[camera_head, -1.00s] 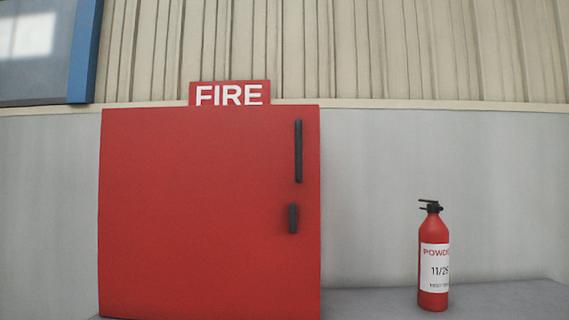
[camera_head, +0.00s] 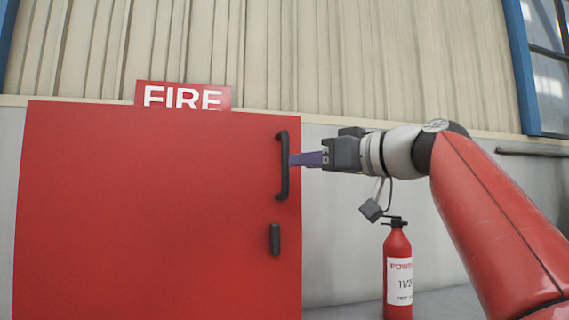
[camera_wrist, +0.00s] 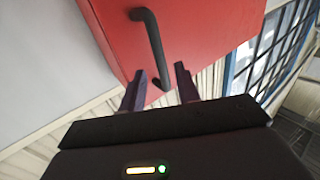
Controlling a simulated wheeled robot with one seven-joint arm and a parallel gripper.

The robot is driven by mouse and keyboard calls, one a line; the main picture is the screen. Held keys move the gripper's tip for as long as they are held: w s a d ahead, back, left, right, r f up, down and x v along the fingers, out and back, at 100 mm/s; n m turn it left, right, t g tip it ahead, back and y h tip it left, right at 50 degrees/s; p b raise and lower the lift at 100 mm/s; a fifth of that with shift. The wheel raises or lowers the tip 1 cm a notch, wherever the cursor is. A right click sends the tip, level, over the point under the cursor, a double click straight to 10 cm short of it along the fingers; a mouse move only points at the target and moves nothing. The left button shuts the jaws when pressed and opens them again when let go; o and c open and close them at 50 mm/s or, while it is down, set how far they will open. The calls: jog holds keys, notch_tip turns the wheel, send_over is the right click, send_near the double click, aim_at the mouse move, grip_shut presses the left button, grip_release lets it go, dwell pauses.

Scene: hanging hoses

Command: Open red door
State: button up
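The red door (camera_head: 150,210) is the front of a red cabinet and looks shut. A black vertical bar handle (camera_head: 283,165) stands near its right edge, with a small black latch (camera_head: 275,240) below it. My gripper (camera_head: 291,160) comes from the right, its purple fingertips pointing at the upper half of the bar handle. In the wrist view, the two fingers of my gripper (camera_wrist: 161,76) are apart. The bar handle (camera_wrist: 152,45) runs ahead of them, and its near end shows between the tips. I cannot tell whether the fingers touch it.
A red fire extinguisher (camera_head: 398,275) stands right of the cabinet on a grey surface, below my wrist. A red FIRE sign (camera_head: 183,95) is above the door. A grey and beige wall is behind. A blue-framed window (camera_head: 545,65) is at the right.

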aim_at(285, 188)
jog(key=p+x, duration=0.1)
jog(key=x, duration=0.5)
jog(key=shift+c, duration=0.4)
grip_shut()
